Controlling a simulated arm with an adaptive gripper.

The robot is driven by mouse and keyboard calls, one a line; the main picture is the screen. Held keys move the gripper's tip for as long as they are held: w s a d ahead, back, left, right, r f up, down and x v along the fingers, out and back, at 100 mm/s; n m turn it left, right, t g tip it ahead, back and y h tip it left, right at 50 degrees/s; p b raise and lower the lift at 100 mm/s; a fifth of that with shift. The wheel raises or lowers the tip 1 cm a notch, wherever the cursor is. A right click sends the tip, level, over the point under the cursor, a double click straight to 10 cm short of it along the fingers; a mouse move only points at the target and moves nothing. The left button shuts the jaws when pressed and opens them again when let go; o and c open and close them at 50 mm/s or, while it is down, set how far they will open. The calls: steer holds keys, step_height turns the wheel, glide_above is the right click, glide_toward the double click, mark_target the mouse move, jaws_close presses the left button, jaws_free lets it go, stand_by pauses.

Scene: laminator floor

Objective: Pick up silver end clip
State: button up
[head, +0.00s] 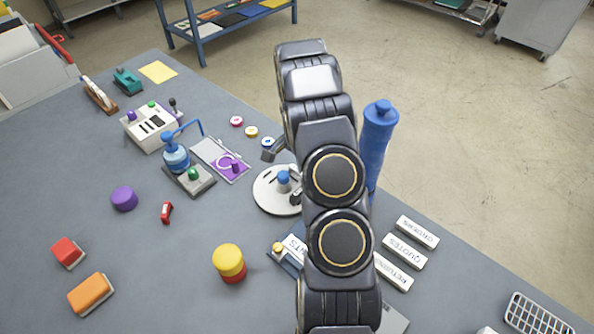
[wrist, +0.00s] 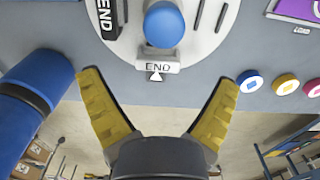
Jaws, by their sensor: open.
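A light silver-grey block marked END (wrist: 157,67), with a small white triangle below the word, sits at the near rim of a round pale disc (wrist: 207,22) in the wrist view. A blue knob (wrist: 164,24) stands just behind it. I cannot tell whether this block is the silver end clip. A black piece (wrist: 106,20), also marked END, is on the disc to its left. My gripper (wrist: 164,77) is open, its yellow-padded fingers spread either side of the block, nothing between them gripped. In the head view the disc (head: 268,203) is partly hidden by my arm.
A blue roll (wrist: 38,95) stands close to my left finger. Several round buttons (wrist: 249,81) lie to the right. In the head view, label blocks (head: 405,250) lie right of my arm; a blue dispenser (head: 176,158) and a purple-topped plate (head: 230,165) stand left of the disc.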

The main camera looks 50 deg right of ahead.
steer(key=f, duration=0.4)
steer(key=shift+d+f, duration=0.3)
steer(key=c, duration=1)
steer(key=shift+o, duration=0.2)
steer(key=shift+r, duration=0.15)
